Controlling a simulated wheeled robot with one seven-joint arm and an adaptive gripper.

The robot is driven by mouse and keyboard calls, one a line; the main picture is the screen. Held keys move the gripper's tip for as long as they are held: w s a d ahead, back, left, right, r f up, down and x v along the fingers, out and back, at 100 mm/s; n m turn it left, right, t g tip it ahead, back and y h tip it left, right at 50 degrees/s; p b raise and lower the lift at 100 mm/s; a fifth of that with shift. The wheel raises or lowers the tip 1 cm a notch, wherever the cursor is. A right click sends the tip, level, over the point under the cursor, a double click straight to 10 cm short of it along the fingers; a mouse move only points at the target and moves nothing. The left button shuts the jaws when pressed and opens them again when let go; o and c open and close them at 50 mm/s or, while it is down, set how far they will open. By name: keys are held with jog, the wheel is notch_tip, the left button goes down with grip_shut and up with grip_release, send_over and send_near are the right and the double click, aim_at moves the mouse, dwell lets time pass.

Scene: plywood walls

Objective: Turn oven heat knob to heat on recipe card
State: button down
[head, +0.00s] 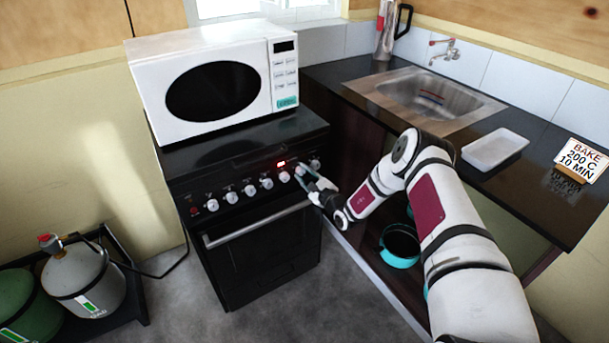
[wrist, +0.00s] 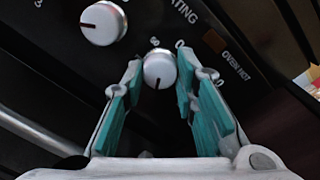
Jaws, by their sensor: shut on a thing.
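The black oven (head: 262,258) stands under the microwave, with a row of white knobs along its front panel. In the wrist view, the teal-padded fingers of my gripper (wrist: 158,85) are on both sides of one white knob (wrist: 159,70), shut on it. The knob's dark pointer mark points down in that view; printed numbers beside it are partly hidden by the fingers. In the head view, my gripper (head: 307,178) is at the right end of the row.
Another white knob (wrist: 103,23) sits up and left of the held one in the wrist view. The oven handle (head: 257,225) runs below the knobs. A white microwave (head: 216,85), a sink (head: 425,98), a white tray (head: 494,149) and gas cylinders (head: 84,280) surround the oven.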

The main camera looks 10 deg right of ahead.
jog(key=shift+f, duration=0.1)
jog(key=c, duration=1.3)
grip_release()
jog(key=v, duration=1.2)
jog(key=shift+d, duration=0.1)
